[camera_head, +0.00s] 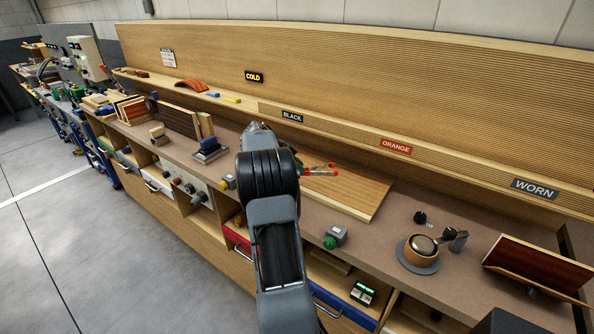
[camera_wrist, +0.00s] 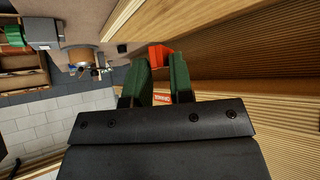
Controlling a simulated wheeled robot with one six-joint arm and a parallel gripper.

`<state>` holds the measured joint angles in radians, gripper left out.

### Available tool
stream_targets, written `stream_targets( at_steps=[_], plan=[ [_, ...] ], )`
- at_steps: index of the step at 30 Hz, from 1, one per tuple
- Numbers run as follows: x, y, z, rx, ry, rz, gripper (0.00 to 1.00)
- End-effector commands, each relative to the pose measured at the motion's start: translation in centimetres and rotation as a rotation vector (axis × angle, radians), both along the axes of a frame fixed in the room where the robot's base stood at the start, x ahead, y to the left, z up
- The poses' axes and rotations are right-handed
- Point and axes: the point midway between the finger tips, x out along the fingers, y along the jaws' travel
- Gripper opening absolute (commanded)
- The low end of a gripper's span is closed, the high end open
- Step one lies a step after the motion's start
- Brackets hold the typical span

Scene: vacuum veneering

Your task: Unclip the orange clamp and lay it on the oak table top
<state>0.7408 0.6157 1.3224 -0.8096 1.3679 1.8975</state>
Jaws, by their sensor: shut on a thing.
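The orange clamp (camera_wrist: 160,52) shows between the green fingertips of my gripper (camera_wrist: 162,64) in the wrist view, and the fingers are shut on it. In the head view the clamp (camera_head: 322,170) pokes out to the right of my wrist as a small red-orange piece. Most of it and most of my fingers are hidden behind my arm there. The oak table top (camera_head: 358,196) is a light wood board lying flat on the bench, below and to the right of the clamp. I cannot tell whether the clamp touches it.
A sloped wooden back ledge carries BLACK, ORANGE (camera_head: 396,146) and WORN (camera_head: 535,188) labels. A grey-green box (camera_head: 335,236) sits near the front edge. The oak board's right part is bare.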

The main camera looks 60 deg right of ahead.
Motion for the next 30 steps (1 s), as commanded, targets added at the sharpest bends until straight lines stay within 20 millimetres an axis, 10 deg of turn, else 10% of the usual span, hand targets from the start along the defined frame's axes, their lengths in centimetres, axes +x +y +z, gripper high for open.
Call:
stream_targets(
  at_steps=[30],
  plan=[
    [0.0, 0.0, -7.0, 0.002, 0.000, 0.001, 0.00]
  ],
)
